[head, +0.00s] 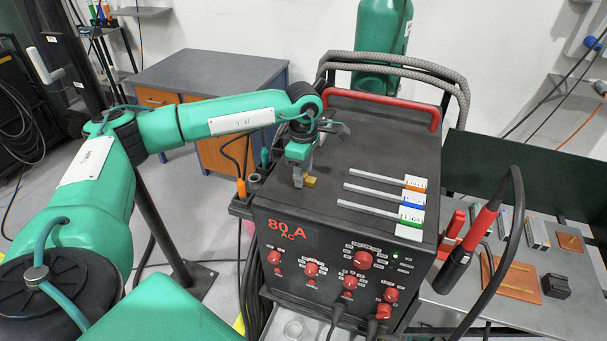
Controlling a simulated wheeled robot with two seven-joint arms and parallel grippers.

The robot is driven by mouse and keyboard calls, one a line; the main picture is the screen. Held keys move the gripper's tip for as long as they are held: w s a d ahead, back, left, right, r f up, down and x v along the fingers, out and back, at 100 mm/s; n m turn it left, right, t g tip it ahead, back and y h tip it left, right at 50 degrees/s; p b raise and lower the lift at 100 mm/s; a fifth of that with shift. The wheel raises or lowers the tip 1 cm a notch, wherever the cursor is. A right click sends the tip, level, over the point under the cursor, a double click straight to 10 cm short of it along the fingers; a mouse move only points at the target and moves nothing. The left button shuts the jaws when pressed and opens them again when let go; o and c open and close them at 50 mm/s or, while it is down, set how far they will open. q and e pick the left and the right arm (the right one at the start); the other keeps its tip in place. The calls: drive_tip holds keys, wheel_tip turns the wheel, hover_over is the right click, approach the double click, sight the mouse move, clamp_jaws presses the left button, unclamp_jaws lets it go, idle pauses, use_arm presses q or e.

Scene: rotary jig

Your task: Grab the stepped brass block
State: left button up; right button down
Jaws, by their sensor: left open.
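A small brass-coloured block (310,182) sits on the top of the dark welding machine (292,207), near its front left edge. It is small in the head view, and its step is hard to make out. My left gripper (303,178) comes in from the left and points down at the block. Its jaws are open, with the grey fingers right at the block. One finger covers part of the block's left side. I cannot tell whether the fingers touch it. My right gripper is not in view.
Several rods with orange, blue and green tags (411,216) lie on the machine top to the right. A red handle (385,108) and grey hoses (395,62) stand behind.

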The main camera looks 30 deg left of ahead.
use_arm(q)
drive_tip(key=shift+f, duration=0.15)
drive_tip(key=shift+c, duration=0.2)
clamp_jaws()
